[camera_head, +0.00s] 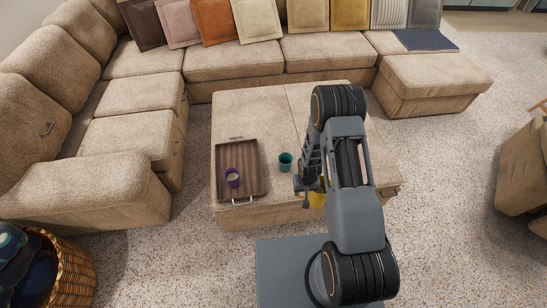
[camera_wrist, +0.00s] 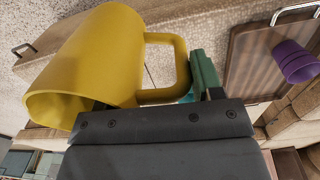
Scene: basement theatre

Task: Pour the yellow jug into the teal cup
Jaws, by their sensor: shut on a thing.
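The yellow jug (camera_wrist: 95,55) is held in my gripper (camera_wrist: 205,85) by its handle in the wrist view. In the head view the jug (camera_head: 317,200) is mostly hidden behind my arm, near the front edge of the ottoman. My gripper (camera_head: 308,187) is shut on the handle. I cannot tell from these views how far the jug is tilted. The teal cup (camera_head: 285,162) stands upright on the ottoman, left of my gripper and apart from it.
A wooden tray (camera_head: 222,190) with metal handles lies on the ottoman (camera_head: 270,110), left of the teal cup. A purple cup (camera_head: 233,177) stands in it. A beige sofa (camera_head: 235,60) wraps behind and left. A wicker basket (camera_head: 75,270) stands at front left.

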